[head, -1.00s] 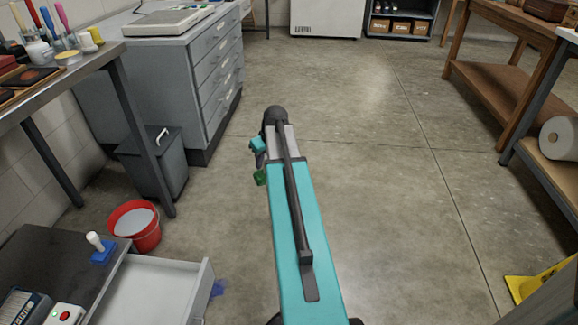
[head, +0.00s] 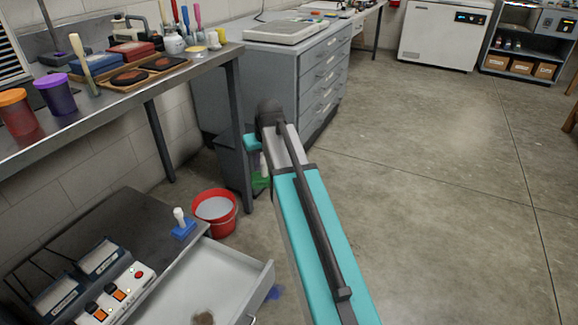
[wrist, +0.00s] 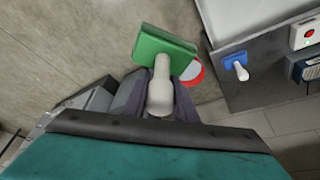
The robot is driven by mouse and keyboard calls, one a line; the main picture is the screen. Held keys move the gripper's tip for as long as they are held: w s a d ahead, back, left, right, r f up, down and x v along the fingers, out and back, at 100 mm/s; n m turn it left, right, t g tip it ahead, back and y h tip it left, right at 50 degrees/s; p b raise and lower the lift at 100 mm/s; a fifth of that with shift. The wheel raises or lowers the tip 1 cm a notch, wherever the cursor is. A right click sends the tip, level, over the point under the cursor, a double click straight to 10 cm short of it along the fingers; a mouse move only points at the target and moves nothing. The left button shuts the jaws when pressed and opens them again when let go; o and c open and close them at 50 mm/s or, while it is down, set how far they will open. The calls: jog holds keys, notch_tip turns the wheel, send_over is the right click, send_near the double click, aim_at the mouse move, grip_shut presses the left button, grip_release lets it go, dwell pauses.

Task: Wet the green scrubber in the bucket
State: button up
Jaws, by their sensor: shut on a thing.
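The green scrubber (wrist: 160,48) has a green block and a pale handle. My gripper (wrist: 155,95) is shut on that handle, with the block out beyond the fingers. In the head view the scrubber (head: 260,182) shows only as a small green patch beside my arm, and my gripper is mostly hidden there. The red bucket (head: 219,229) stands on the floor with pale grey contents, left of and apart from the scrubber in the picture. In the wrist view the bucket (wrist: 199,75) is partly hidden behind the scrubber.
A blue scrubber with a white handle (head: 184,228) sits on a low dark-topped cabinet (head: 130,222), with an open drawer (head: 205,280) beside the bucket. A steel bench (head: 150,88) and grey drawer unit (head: 312,75) stand behind. The floor to the right is clear.

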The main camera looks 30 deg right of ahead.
jog(key=a+r, duration=0.2)
jog(key=a, duration=0.5)
jog(key=a+r, duration=0.2)
jog(key=a, duration=0.5)
jog(key=shift+w+r+n, duration=0.25)
jog(key=shift+r+n, duration=0.05)
jog(key=shift+r, duration=0.1)
jog(key=shift+a, duration=0.2)
